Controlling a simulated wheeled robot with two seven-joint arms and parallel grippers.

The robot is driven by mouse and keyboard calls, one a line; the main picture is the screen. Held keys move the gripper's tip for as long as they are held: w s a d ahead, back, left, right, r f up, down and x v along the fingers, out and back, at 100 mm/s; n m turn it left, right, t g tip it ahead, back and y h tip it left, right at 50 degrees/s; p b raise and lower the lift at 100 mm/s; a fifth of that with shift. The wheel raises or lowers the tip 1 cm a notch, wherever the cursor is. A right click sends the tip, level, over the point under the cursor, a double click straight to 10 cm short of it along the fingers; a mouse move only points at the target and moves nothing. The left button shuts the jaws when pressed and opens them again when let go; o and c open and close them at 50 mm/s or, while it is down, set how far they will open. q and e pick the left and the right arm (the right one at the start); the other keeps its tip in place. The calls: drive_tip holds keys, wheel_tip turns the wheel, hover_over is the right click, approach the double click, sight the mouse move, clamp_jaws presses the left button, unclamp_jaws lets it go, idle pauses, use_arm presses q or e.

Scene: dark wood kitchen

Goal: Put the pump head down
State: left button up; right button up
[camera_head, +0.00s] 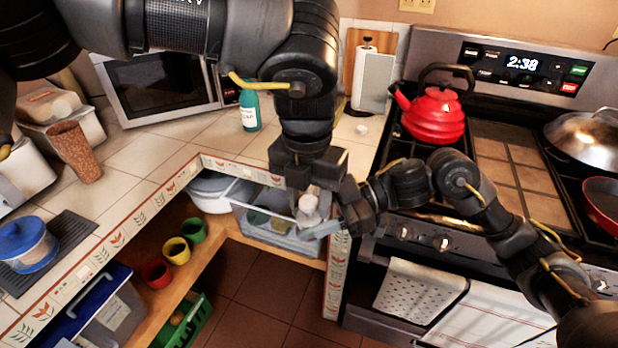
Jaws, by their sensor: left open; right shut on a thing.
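A small pale object, which looks like the pump head (308,204), is between my two grippers, above the floor by the counter's front edge. My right gripper (322,216) comes in from the right and is shut on it. My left gripper (306,180) reaches down from above, open, its fingers close over the pale object; whether they touch it I cannot tell. The grippers partly hide the object. A teal bottle (250,110) with a white label stands on the tiled counter (222,138); my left arm partly covers its top.
A small white piece (361,129) lies on the counter near the paper towel roll (374,80). A red kettle (433,115) stands on the stove at right. A clear bin (262,232) and several colored cups sit on the shelf below.

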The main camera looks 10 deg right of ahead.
use_arm(q)
drive_tip(key=shift+f, duration=0.45)
drive_tip(key=c, duration=0.7)
drive_tip(key=shift+c, duration=0.2)
use_arm(e)
drive_tip(key=o, duration=1.1)
drive_tip(key=shift+o, duration=0.2)
